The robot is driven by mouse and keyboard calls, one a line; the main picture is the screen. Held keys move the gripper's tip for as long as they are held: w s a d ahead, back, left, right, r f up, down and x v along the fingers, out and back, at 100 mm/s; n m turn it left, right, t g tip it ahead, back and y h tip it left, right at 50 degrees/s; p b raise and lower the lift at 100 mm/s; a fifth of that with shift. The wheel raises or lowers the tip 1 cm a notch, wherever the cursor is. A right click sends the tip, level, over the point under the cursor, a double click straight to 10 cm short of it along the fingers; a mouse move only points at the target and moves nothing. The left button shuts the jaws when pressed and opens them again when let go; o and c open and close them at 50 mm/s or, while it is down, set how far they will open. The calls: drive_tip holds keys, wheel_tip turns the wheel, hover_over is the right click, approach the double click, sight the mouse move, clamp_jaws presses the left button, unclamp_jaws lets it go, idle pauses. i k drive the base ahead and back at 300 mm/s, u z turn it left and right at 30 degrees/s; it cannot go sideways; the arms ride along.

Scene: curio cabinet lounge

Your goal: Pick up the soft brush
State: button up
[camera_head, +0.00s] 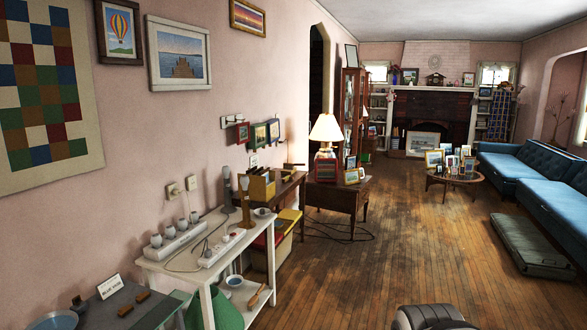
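I cannot tell for sure which thing is the soft brush. A thin wooden-handled tool (258,295), perhaps the brush, lies on the lower shelf of the white table, beside a small bowl with blue inside (234,281). Two small brown blocks (126,310), too small to identify, lie on the dark table at the lower left. Two upright tools with pale heads, one dark (227,190) and one wooden (245,202), stand on the white table. My gripper's fingers do not show; only a rounded grey part, probably mine, shows at the bottom edge.
The white table (157,264) holds a power strip (222,250) and cables along the left wall. A small sign (110,286) stands on the dark table. A wooden desk (337,198) with a lamp (326,130) is beyond. Blue sofas (520,165) line the right. The middle floor is clear.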

sight(287, 166)
drive_tip(key=z, duration=0.15)
drive_tip(key=i, duration=5)
drive_tip(key=u, duration=0.45)
drive_tip(key=i, duration=1.55)
drive_tip(key=u, duration=0.15)
